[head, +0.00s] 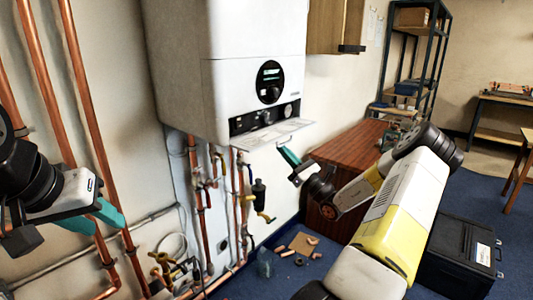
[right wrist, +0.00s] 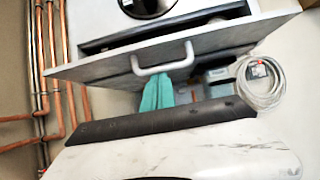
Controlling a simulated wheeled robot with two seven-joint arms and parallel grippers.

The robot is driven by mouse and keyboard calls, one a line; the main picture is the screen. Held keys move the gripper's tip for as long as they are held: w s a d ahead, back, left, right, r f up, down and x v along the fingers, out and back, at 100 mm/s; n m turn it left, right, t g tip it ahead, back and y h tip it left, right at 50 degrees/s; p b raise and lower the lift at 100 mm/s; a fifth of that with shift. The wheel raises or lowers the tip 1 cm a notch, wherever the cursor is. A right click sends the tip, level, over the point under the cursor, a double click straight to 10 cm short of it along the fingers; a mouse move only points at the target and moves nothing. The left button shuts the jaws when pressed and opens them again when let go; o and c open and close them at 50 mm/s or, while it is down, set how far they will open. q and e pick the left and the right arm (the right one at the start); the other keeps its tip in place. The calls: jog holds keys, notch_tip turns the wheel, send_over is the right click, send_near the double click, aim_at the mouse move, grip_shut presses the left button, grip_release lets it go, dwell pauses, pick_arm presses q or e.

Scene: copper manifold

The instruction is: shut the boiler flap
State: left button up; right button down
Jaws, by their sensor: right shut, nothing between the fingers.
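The white boiler (head: 235,60) hangs on the wall. Its flap (head: 285,132) is open and juts out from the lower front, below the control panel. In the right wrist view the flap (right wrist: 100,68) crosses the picture and carries a white bar handle (right wrist: 162,68). My right gripper (head: 289,156) is just below the flap's outer edge, fingers shut and empty. In the right wrist view its teal fingertips (right wrist: 163,90) are by the handle; I cannot tell if they touch. My left gripper (head: 97,218) is at the left, away from the boiler, its teal fingers apart and empty.
Copper pipes (head: 85,90) run up the wall at left, and more pipes and valves (head: 210,190) hang under the boiler. A reddish-brown cabinet (head: 350,150) stands behind my right arm. A black case (head: 460,255) sits on the blue floor. A coiled hose (right wrist: 260,82) shows near the flap.

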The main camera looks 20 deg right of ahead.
jog(key=r+g, duration=0.1)
jog(key=s+r+g+h, duration=0.1)
jog(key=r+g+h, duration=0.1)
jog(key=shift+s+d+r+g, duration=0.2)
jog(key=shift+d+r+g, duration=0.05)
jog(key=shift+d+g, duration=0.1)
notch_tip(320, 180, up, 6)
jog(key=g+h, duration=0.4)
jog(key=g, duration=0.2)
send_over(288, 142)
jog(key=s+a, duration=0.1)
jog(key=s, duration=0.1)
jog(key=shift+s+a+f, duration=0.1)
jog(key=shift+a, duration=0.1)
jog(key=r+g, duration=0.1)
jog(key=w+r+g+h, duration=0.1)
jog(key=g, duration=0.1)
jog(key=shift+w+a+r+h, duration=0.15)
jog(key=shift+a+h, duration=0.15)
jog(key=shift+a, duration=0.05)
jog(key=shift+w+a+r, duration=0.25)
jog(key=shift+w+r, duration=0.25)
jog(key=shift+r, duration=0.15)
